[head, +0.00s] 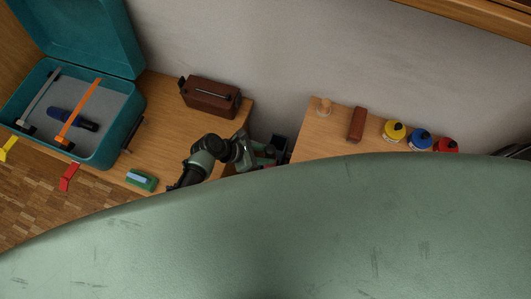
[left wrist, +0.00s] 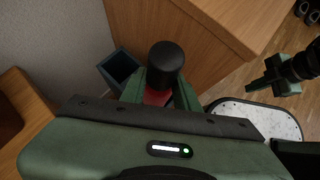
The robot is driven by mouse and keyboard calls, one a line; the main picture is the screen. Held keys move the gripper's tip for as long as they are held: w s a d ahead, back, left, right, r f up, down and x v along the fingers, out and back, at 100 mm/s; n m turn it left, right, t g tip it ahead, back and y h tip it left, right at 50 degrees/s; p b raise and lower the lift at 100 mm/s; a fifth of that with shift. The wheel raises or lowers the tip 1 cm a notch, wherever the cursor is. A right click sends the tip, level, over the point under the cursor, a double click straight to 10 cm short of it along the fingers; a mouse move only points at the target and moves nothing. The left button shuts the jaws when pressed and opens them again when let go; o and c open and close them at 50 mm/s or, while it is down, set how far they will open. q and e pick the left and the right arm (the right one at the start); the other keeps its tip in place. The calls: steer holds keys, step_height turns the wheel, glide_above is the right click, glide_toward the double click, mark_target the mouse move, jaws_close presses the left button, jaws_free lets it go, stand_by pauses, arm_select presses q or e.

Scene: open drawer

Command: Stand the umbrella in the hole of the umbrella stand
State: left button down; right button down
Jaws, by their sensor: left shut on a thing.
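My left gripper (head: 264,156) is over the gap between the two wooden cabinets. In the left wrist view, its green fingers (left wrist: 160,98) are shut on the umbrella, which has a black rounded handle end (left wrist: 166,60) and a red part just below it. The umbrella's lower part is hidden behind the handle and the gripper. The umbrella stand is a dark square open box (left wrist: 120,68), beside and beyond the handle on its left; it also shows in the head view (head: 281,143). My right gripper (left wrist: 264,83) is at the right of the left wrist view; its jaw opening is unclear.
The left cabinet top holds an open teal case (head: 120,135) with tools, a brown box (head: 210,97) and a green-blue block (head: 141,180). The right one holds a wooden peg (head: 324,107), brown block (head: 356,125) and yellow (head: 394,131), blue (head: 419,139) and red bottles (head: 446,145).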

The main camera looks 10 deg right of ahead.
arm_select(q)
steer(key=c, duration=1)
jaws_free()
steer(key=shift+o, duration=0.2)
steer(key=p+v, duration=0.2)
steer(key=v, duration=0.5)
steer(key=shift+a+r, duration=0.3)
steer(key=shift+r, duration=0.05)
